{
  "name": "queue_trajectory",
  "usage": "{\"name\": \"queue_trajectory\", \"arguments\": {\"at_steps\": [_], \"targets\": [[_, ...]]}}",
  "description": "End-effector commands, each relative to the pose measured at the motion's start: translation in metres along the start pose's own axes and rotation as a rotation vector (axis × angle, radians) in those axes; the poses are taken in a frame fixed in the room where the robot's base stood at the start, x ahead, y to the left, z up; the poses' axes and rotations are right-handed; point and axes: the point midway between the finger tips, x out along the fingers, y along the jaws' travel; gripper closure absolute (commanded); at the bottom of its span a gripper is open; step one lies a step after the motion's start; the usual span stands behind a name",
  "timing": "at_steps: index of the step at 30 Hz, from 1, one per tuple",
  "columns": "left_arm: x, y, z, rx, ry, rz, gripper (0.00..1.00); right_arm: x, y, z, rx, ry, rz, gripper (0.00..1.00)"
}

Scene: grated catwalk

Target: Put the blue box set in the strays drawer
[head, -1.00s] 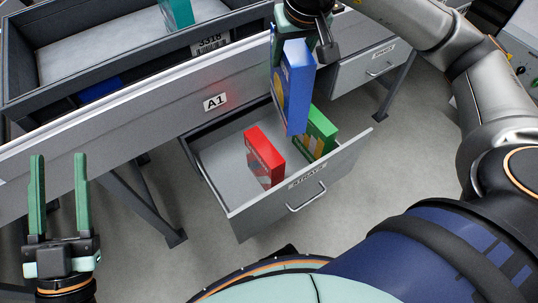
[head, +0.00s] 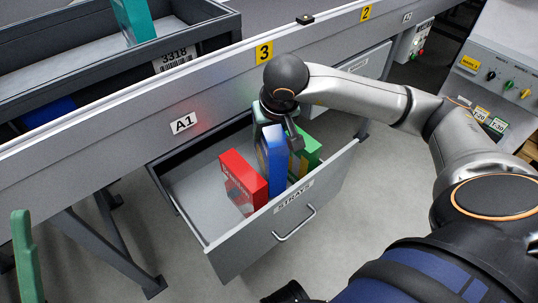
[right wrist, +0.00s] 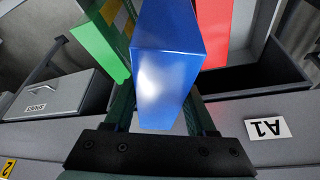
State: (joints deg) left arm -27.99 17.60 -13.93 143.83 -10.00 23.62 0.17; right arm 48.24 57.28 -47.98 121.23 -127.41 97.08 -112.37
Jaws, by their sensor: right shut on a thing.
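The blue box set (head: 276,152) is upright inside the open strays drawer (head: 285,232), between a red box (head: 243,182) and a green box (head: 307,155). My right gripper (head: 270,118) is shut on its top from above. In the right wrist view the blue box set (right wrist: 165,65) sits between the fingers, with the red and green boxes on either side. Its lower end is hidden behind the drawer front, so I cannot tell whether it touches the drawer floor. My left gripper (head: 25,255) is partly out of view at the left edge, with one finger showing and a gap beside it.
The bench edge with the A1 label (head: 184,122) runs above the drawer. A dark-rimmed tray (head: 215,28) holding a teal box (head: 134,18) stands on the bench. A control panel (head: 495,75) stands at the right. The left part of the drawer is bare.

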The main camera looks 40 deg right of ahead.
Motion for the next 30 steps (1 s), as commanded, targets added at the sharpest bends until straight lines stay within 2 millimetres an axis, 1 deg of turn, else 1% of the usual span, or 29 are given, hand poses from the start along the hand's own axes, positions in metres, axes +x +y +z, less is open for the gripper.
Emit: {"name": "queue_trajectory", "arguments": {"at_steps": [1,3,7,9,14,21,23,30], "targets": [[-0.006,0.003,0.007,-0.008,-0.002,0.001,0.5,0.017,0.0,0.008,0.0,-0.002,0.0,1.0],[-0.01,0.005,0.011,-0.016,-0.005,0.002,0.5,0.033,0.0,0.014,0.0,-0.001,-0.001,1.0],[-0.015,0.009,0.016,-0.008,-0.01,0.01,0.5,0.053,-0.001,0.022,0.0,0.001,-0.002,1.0],[-0.016,0.01,0.018,-0.004,-0.011,0.012,0.5,0.059,-0.001,0.024,0.0,0.002,-0.002,1.0],[-0.018,0.012,0.019,-0.001,-0.013,0.015,0.5,0.066,-0.001,0.027,0.001,0.002,-0.002,1.0],[-0.027,0.018,0.029,0.005,-0.019,0.019,0.5,0.098,-0.001,0.04,0.0,0.001,-0.002,1.0],[-0.028,0.018,0.03,0.006,-0.021,0.018,0.5,0.101,-0.001,0.041,0.0,0.002,-0.002,1.0],[-0.026,0.017,0.03,0.004,-0.022,0.012,0.5,0.1,-0.001,0.041,0.0,0.004,-0.002,1.0]]}}
